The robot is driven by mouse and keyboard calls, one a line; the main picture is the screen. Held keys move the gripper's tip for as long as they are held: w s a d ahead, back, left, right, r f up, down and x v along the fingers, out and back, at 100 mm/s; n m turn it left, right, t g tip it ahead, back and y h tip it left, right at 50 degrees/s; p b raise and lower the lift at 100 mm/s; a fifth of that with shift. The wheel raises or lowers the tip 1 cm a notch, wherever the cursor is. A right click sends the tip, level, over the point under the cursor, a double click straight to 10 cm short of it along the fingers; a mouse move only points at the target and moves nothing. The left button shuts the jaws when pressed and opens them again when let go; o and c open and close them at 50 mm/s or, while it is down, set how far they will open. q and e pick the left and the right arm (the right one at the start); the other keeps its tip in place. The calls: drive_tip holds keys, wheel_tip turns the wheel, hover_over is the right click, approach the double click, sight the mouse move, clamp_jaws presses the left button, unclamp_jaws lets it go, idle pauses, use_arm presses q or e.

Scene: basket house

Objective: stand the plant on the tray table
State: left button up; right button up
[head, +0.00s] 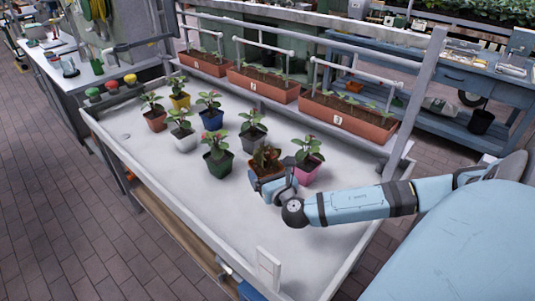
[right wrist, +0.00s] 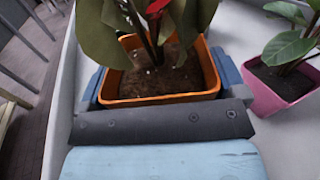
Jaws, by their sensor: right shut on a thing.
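A plant in an orange pot (head: 266,162) stands on the white tray table (head: 185,190), near the front of a group of potted plants. My right gripper (head: 272,180) is shut on this orange pot. In the right wrist view the orange pot (right wrist: 160,98) sits upright between the two blue fingers, with dark soil, broad leaves and a red flower. I cannot tell if the pot's base touches the table, as the gripper hides part of it. My left gripper is not in view.
A pink pot (head: 307,172) stands close to the right of the held pot. A dark green pot (head: 217,164) and a dark grey pot (head: 252,140) are nearby. Long terracotta planters (head: 345,117) line the back edge. The table's front left part is clear.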

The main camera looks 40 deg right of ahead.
drive_tip(key=shift+f+b, duration=0.5)
drive_tip(key=shift+f, duration=3.5)
drive_tip(key=shift+f, duration=0.2)
drive_tip(key=o, duration=0.8)
drive_tip(key=shift+r, duration=0.25)
drive_tip(key=v, duration=0.7)
drive_tip(key=shift+s, duration=0.25)
